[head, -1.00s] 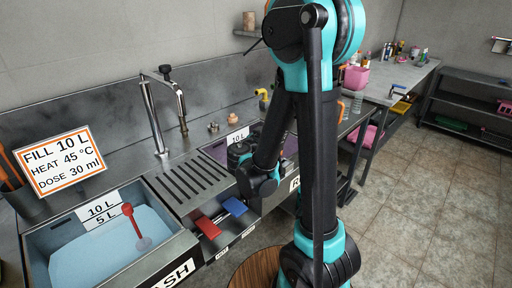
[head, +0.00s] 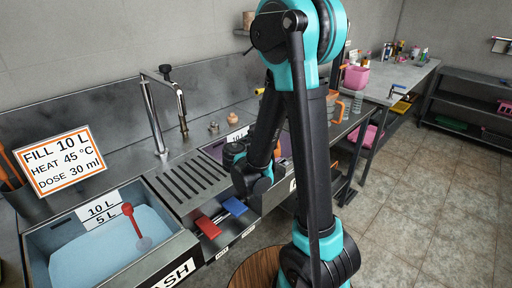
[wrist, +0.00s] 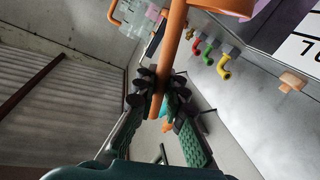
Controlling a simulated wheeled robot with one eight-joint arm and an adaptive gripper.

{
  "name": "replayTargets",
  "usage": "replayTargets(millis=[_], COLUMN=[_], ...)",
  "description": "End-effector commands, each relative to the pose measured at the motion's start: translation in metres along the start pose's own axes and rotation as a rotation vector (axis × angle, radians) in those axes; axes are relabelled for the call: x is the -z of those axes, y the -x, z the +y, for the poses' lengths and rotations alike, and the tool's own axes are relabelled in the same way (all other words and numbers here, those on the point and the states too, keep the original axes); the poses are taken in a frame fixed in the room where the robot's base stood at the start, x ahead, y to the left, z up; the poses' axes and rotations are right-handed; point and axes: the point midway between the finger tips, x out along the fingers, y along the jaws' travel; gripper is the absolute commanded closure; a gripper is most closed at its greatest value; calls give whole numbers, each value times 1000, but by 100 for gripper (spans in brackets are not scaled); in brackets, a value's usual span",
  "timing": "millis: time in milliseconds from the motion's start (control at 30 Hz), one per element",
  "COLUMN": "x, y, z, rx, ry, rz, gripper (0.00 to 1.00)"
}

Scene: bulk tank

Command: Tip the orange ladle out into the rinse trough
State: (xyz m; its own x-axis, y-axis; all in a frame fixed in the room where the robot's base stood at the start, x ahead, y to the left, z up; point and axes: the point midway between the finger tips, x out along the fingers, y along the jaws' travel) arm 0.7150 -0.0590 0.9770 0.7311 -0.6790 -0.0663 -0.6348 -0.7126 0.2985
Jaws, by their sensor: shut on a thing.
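The orange ladle's handle (wrist: 170,58) runs up through my gripper (wrist: 158,92) in the wrist view. My gripper is shut on this handle. Part of the orange bowl (wrist: 228,5) shows at the top edge; its contents cannot be seen. In the head view my arm covers the gripper and I cannot make out the ladle for sure. The rinse trough (head: 214,150), with a purple inside and a 10 L label, lies right of the ribbed drainer. My arm hides much of it and most of its front lettering.
The wash trough (head: 190,245) at left holds pale blue liquid and a red-handled tool (head: 132,218). A tap (head: 150,110) rises behind the drainer (head: 187,185). Red (head: 208,227) and blue (head: 235,206) pedals stick out at the front. Floor at right is clear.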

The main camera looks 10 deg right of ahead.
Motion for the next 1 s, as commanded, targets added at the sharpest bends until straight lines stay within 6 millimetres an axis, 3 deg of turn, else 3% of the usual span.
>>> replayTargets(millis=[1000], x=[10], y=[-4], z=[-20], rx=[-1], ry=[110], rz=[-21], gripper=[100])
